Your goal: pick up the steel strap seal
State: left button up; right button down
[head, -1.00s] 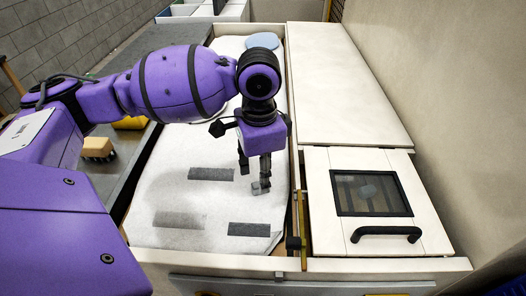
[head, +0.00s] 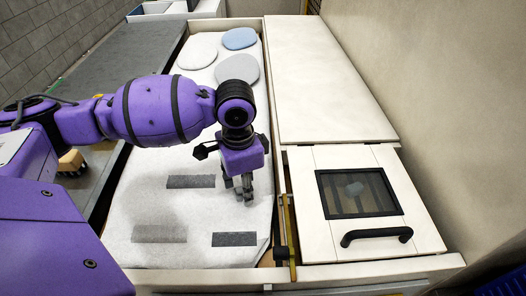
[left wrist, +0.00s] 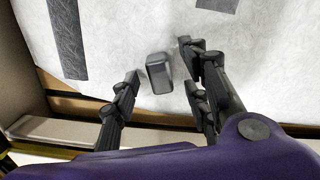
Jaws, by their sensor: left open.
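The steel strap seal appears as a small dark grey block (left wrist: 158,72) on the white cloth in the left wrist view. It sits between the spread fingers of my left gripper (left wrist: 160,88), with visible space on both sides. In the head view my left gripper (head: 240,188) points down just above the cloth, near its right edge. Its fingers largely hide the seal there, so contact is hard to judge. My left gripper is open and empty. My right gripper is not in view.
The white cloth (head: 150,210) carries several flat grey strips, one of them (head: 191,181) left of the gripper. Round pads (head: 239,38) lie at its far end. To the right stand a wooden rim and a cream hatch (head: 305,215) with a dark window and black handle (head: 377,236).

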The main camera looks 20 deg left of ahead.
pick_arm(q)
grip_shut()
